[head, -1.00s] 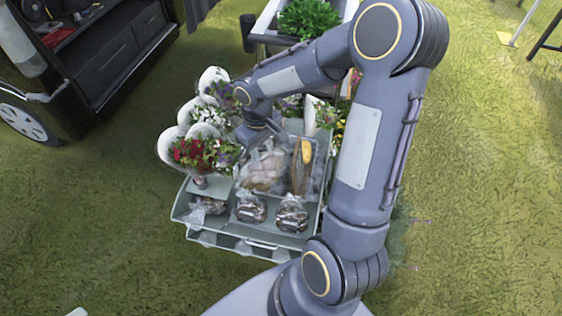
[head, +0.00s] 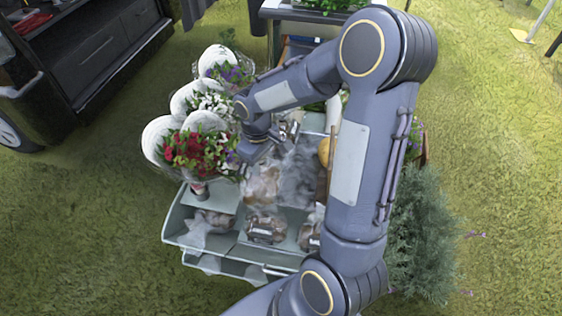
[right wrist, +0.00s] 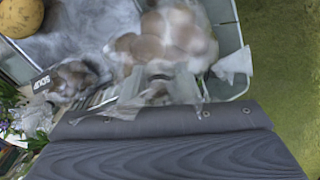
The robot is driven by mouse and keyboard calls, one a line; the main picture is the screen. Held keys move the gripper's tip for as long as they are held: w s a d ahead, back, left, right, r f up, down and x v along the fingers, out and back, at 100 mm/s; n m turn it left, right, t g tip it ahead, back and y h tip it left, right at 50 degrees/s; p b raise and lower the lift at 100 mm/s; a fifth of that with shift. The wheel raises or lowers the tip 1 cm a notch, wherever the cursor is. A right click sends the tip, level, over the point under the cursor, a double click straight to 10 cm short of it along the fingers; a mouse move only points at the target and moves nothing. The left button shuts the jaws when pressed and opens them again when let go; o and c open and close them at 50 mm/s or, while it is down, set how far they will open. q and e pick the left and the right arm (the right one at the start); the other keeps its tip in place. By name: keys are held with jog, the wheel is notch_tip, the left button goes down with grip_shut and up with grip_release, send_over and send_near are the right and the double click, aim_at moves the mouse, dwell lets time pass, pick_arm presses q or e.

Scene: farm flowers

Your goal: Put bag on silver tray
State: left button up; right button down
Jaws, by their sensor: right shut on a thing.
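My right gripper (head: 262,142) is low over the display stand, among clear plastic bags. It is shut on a bag; its fingertips are mostly hidden in the head view. In the right wrist view, clear plastic (right wrist: 160,90) lies just beyond my dark gripper body. A larger clear bag with round brown contents (right wrist: 170,40) is behind it; a bag of brown items also shows in the head view (head: 262,185). I cannot tell exactly which bag is held. The grey display stand (head: 178,222) has tray-like compartments; I cannot single out a silver tray. My left gripper is out of view.
Wrapped flower bouquets (head: 195,148) stand close left of my right gripper. Several bagged goods, such as this bag (head: 265,228), fill the front compartments. A yellow round thing (right wrist: 20,17) is at the wrist view's top left. A bush (head: 425,235) stands right; grass is open around.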

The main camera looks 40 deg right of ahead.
jog(key=w+d+f, duration=0.2)
jog(key=d, duration=0.1)
jog(key=w+d+f, duration=0.1)
jog(key=w+d, duration=0.1)
jog(key=shift+b, duration=0.3)
jog(key=w+d+f+b, duration=0.1)
jog(key=w+d+f, duration=0.2)
jog(key=f, duration=0.5)
jog(key=shift+w+d+f+b, duration=0.2)
jog(key=shift+d+f+b, duration=0.15)
jog(key=shift+d, duration=0.2)
jog(key=shift+f, duration=0.1)
jog(key=shift+f, duration=0.1)
jog(key=c, duration=1.1)
grip_release()
